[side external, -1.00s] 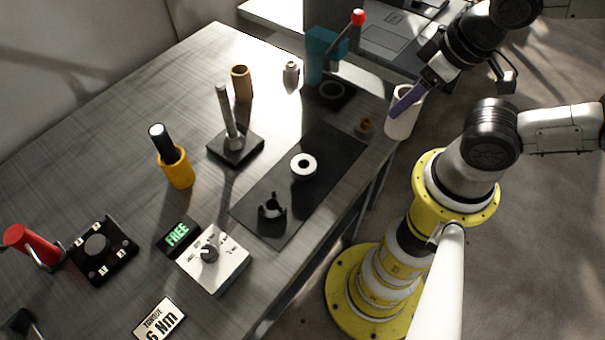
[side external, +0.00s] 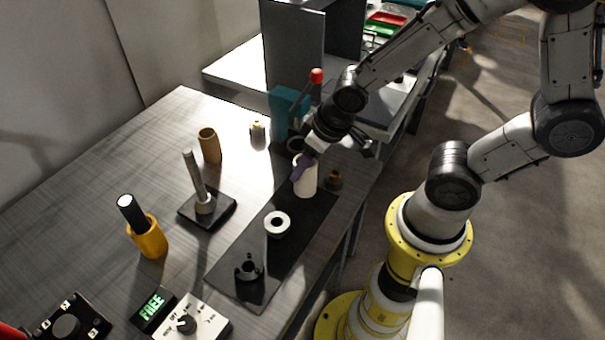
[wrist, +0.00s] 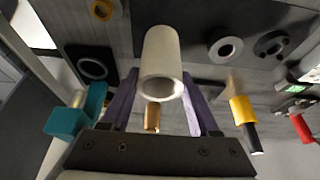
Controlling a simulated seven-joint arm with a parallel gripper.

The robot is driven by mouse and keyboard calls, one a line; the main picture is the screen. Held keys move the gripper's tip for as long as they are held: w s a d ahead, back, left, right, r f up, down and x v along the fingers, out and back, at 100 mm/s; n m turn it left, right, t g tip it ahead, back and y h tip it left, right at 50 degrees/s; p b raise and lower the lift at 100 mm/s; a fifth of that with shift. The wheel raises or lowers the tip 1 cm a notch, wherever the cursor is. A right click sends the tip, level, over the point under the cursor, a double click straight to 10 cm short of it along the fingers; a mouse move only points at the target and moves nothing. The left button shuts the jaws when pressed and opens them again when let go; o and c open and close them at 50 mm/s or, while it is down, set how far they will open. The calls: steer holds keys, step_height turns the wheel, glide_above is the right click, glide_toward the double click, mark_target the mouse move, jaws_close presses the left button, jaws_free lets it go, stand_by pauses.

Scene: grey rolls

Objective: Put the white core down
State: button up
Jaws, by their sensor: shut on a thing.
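The white core (side external: 306,180) is a hollow white tube. It is upright or nearly so at the far end of the dark mat (side external: 300,222) in the side view. I cannot tell whether its base touches the mat. My gripper (side external: 303,165) has purple fingers and is shut on the core near its upper part. In the wrist view the core (wrist: 160,50) sits between the two purple fingers of my gripper (wrist: 160,75), its open end towards the camera.
On the mat are a white ring (side external: 277,223) and a black notched holder (side external: 249,270). A teal press (side external: 290,110) with a red knob stands behind the core. A post on a black base (side external: 222,206) and a brown tube (side external: 210,146) stand left.

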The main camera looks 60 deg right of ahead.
steer(key=shift+s+x, duration=0.2)
steer(key=shift+x, duration=0.75)
steer(key=shift+s+x, duration=0.2)
steer(key=shift+x, duration=0.7)
steer(key=shift+f, duration=0.35)
steer(key=o, duration=1.4)
steer(key=shift+r, duration=0.45)
steer(key=s+d+r, duration=0.1)
steer(key=s+r, duration=0.4)
steer(key=r, duration=0.4)
steer(key=s+d+r+t, duration=0.1)
steer(key=s+r, duration=0.5)
steer(key=r, duration=0.4)
steer(key=shift+s+d+r, duration=0.2)
steer(key=shift+s, duration=0.1)
